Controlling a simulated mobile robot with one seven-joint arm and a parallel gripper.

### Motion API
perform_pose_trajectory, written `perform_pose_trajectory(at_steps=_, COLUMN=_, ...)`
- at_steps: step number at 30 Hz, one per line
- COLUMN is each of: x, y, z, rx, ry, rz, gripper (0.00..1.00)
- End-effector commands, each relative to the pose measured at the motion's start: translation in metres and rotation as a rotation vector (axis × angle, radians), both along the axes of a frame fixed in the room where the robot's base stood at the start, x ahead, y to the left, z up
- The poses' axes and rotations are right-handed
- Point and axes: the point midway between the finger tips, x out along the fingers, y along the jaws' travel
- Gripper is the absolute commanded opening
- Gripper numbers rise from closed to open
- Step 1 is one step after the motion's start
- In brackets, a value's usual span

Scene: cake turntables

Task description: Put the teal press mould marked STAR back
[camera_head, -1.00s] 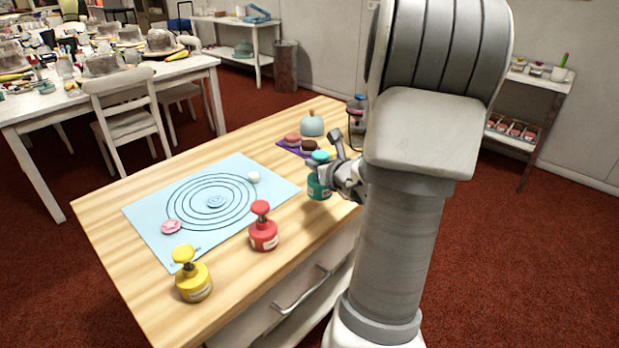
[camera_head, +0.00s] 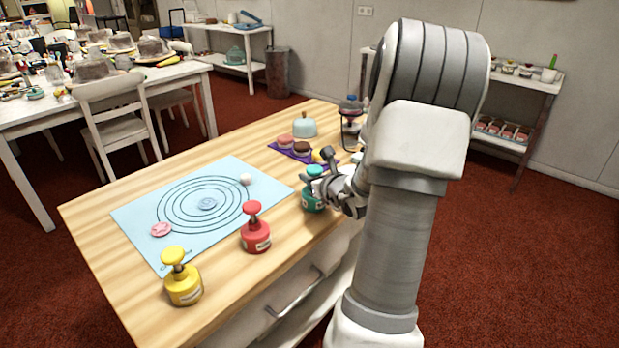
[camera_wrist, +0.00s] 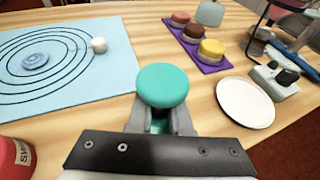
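The teal press mould (camera_head: 313,198) stands upright at the near right of the wooden table, in a row with the red mould (camera_head: 256,236) and the yellow mould (camera_head: 184,284). Its STAR marking is not readable. My gripper (camera_head: 318,178) is at its upper part. In the wrist view, the round teal knob (camera_wrist: 163,84) is above my gripper's fingers (camera_wrist: 158,118), which lie close on both sides of the teal neck and look shut on it. The knob hides the fingertips. The mould's base appears on or just above the table.
A purple strip (camera_wrist: 206,65) with small cakes and a white round plate (camera_wrist: 245,103) lie beyond my gripper.

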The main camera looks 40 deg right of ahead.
Motion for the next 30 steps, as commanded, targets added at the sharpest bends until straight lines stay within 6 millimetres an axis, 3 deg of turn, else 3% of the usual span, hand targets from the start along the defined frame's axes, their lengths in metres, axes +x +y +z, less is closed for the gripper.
perform_pose_trajectory(at_steps=1, x=0.000, y=0.000, z=0.000, rx=0.001, ry=0.002, rz=0.000, gripper=0.28)
perform_pose_trajectory(at_steps=4, x=0.000, y=0.000, z=0.000, rx=0.001, ry=0.002, rz=0.000, gripper=0.45)
perform_pose_trajectory(at_steps=16, x=0.000, y=0.000, z=0.005, rx=0.001, ry=0.002, rz=0.000, gripper=0.45)
perform_pose_trajectory(at_steps=30, x=-0.085, y=0.026, z=0.038, rx=0.000, ry=0.002, rz=-0.002, gripper=0.45)
